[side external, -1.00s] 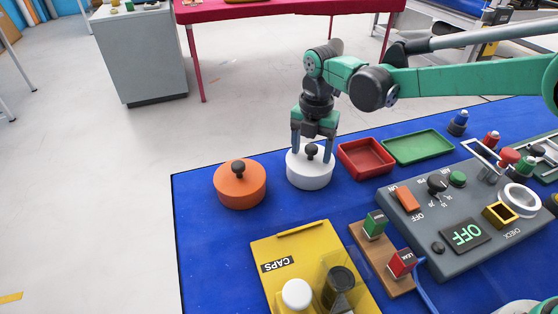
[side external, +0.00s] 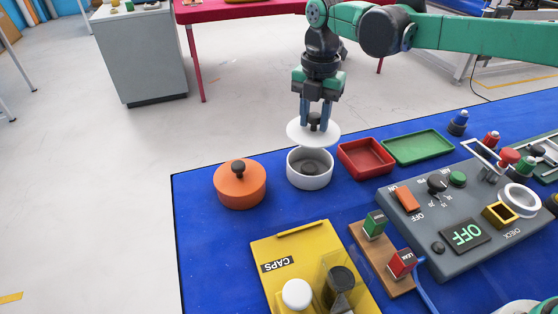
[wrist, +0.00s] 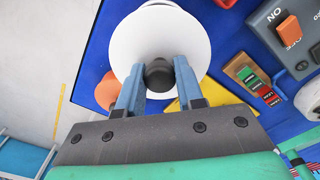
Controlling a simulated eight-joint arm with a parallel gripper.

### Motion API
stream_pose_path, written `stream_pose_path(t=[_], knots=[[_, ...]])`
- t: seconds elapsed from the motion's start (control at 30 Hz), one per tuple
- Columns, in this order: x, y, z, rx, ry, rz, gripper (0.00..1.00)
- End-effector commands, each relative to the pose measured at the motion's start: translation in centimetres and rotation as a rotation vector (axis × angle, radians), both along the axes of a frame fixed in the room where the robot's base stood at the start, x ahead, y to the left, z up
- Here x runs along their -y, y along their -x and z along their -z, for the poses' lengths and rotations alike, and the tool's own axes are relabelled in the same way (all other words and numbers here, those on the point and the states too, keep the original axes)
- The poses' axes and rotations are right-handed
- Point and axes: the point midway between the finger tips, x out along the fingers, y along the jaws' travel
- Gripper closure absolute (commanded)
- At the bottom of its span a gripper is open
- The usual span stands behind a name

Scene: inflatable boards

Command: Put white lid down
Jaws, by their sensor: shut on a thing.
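The white lid (side external: 313,134) is a flat disc with a dark knob. My gripper (side external: 315,122) is shut on the knob and holds the lid in the air above the open white pot (side external: 309,172). A dark thing lies inside the pot. In the wrist view the lid (wrist: 160,40) fills the space ahead of my gripper (wrist: 158,82), its fingers on both sides of the black knob. The lid hides most of what is below it there.
An orange pot (side external: 240,188) with its lid on stands left of the white pot. A red tray (side external: 366,160) and a green tray (side external: 418,147) lie to the right. A yellow caps board (side external: 290,255) and a grey control panel (side external: 470,205) are nearer. Blue mat (side external: 205,240) is bare at the left.

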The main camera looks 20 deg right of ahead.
Motion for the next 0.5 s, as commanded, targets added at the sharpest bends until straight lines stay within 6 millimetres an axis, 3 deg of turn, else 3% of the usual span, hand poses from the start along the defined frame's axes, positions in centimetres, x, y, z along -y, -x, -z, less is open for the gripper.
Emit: stream_pose_path(t=[0.17,0.27,0.37,0.5], knots=[[-0.3,0.1,-2.5,0.000,0.000,-0.001,1.00],[-2.2,0.6,-3.5,0.000,0.000,-0.006,1.00],[-5.8,1.9,-4.8,0.000,0.000,-0.011,1.00],[-11.9,5.2,-6.6,0.000,0.000,-0.014,1.00]])
